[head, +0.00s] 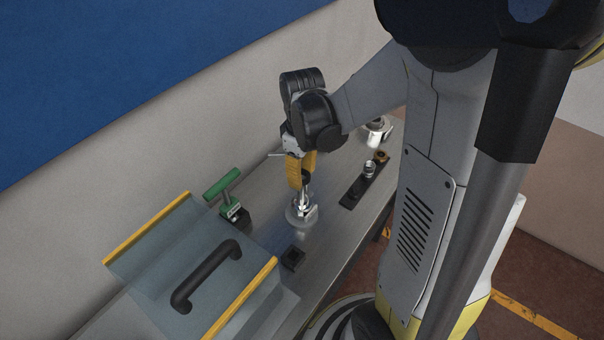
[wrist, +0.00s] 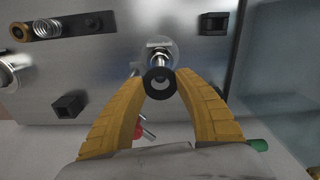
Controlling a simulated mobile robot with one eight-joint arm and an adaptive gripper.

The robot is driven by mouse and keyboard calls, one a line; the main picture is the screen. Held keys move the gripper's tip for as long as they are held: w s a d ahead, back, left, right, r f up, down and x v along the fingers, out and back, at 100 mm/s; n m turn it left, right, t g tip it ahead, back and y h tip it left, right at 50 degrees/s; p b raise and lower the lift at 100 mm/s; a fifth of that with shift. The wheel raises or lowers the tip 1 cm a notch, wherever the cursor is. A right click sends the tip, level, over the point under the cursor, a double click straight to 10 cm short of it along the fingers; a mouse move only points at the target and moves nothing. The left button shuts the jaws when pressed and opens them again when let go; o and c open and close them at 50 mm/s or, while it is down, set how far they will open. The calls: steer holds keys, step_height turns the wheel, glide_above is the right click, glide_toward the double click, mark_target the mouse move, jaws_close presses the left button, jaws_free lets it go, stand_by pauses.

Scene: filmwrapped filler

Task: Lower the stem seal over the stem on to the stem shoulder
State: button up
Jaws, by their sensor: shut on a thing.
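My gripper (head: 303,178) points down over the metal bench. In the wrist view its two yellow fingers (wrist: 160,88) are shut on the stem seal (wrist: 160,83), a small black ring with a hole. The seal also shows as a dark spot at the fingertips in the head view (head: 306,176). The bright metal stem (wrist: 159,59) stands upright on a round silver body; it also shows in the head view (head: 304,199), just below the fingertips. I cannot tell whether the stem is inside the ring. The stem shoulder is not clear.
A black rack (head: 353,192) holds a spring (head: 369,169) and a brass ring (head: 381,156). A silver fitting (head: 379,131) stands behind. A green-handled tool (head: 225,186), a small black block (head: 292,259) and a clear guard with a black handle (head: 205,274) lie left and in front.

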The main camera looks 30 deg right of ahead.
mark_target(302, 196)
steer(key=shift+f+b, duration=4.15)
steer(key=shift+f, duration=0.55)
steer(key=o, duration=0.9)
steer(key=shift+o, duration=0.2)
steer(key=shift+r, duration=0.1)
step_height(302, 196, up, 12)
